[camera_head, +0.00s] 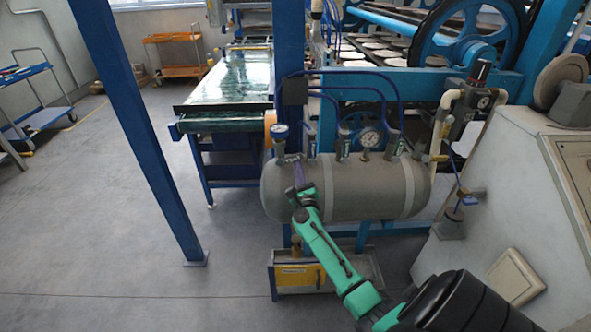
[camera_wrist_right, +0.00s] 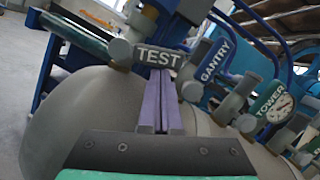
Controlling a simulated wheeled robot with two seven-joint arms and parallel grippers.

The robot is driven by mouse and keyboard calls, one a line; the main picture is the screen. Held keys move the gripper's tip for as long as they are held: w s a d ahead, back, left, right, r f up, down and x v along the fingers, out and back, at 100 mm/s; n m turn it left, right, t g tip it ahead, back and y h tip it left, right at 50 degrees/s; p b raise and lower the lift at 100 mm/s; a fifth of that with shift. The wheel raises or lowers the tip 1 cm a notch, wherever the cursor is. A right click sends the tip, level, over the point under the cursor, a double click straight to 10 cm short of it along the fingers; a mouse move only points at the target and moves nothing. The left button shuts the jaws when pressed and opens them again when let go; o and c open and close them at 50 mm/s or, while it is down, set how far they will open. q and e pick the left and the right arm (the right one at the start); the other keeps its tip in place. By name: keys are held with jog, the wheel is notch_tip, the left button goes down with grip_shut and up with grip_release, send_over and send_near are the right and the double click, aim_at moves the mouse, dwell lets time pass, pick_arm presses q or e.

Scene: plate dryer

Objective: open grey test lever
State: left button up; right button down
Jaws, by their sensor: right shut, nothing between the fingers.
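The grey lever marked TEST (camera_wrist_right: 158,57) sits on top of the grey tank (camera_head: 345,188) near its left end. In the head view the test lever (camera_head: 291,157) is small, below a dial gauge, and its exact position is hard to read. My right gripper (camera_head: 298,165) has purple fingers pointing up at it. In the wrist view the fingertips of my right gripper (camera_wrist_right: 160,74) are together, just below the TEST label. I cannot tell whether they touch the lever. Nothing is held between the fingers. My left gripper is out of view.
Levers marked GANTRY (camera_wrist_right: 215,60) and TOWER (camera_wrist_right: 268,97) stand to the right on the same tank. A blue post (camera_head: 140,125) rises at the left. A grey machine housing (camera_head: 510,190) fills the right side. Open floor (camera_head: 90,210) lies at the left.

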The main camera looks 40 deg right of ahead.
aim_at(295, 156)
jog(key=r+n+p, duration=0.1)
jog(key=n+p, duration=0.1)
jog(key=n, duration=0.1)
jog(key=r+n+y+p, duration=0.1)
jog(key=r+n+p, duration=0.1)
jog(key=p, duration=0.1)
jog(key=r+n+y+p, duration=0.1)
jog(key=n+p, duration=0.2)
jog(key=shift+w+a+r+n, duration=0.2)
jog(key=shift+a+r+n, duration=0.05)
jog(key=shift+n, duration=0.05)
jog(key=shift+w+a+r+n+y+p, duration=0.1)
jog(key=shift+a+r+n+y+p, duration=0.05)
jog(key=shift+n+y+p, duration=0.3)
jog(key=shift+a+r+n, duration=0.1)
jog(key=shift+n, duration=0.35)
jog(key=shift+w+a+r+p, duration=0.5)
jog(key=shift+w+a+p, duration=0.1)
jog(key=shift+p, duration=0.15)
jog(key=shift+a, duration=0.1)
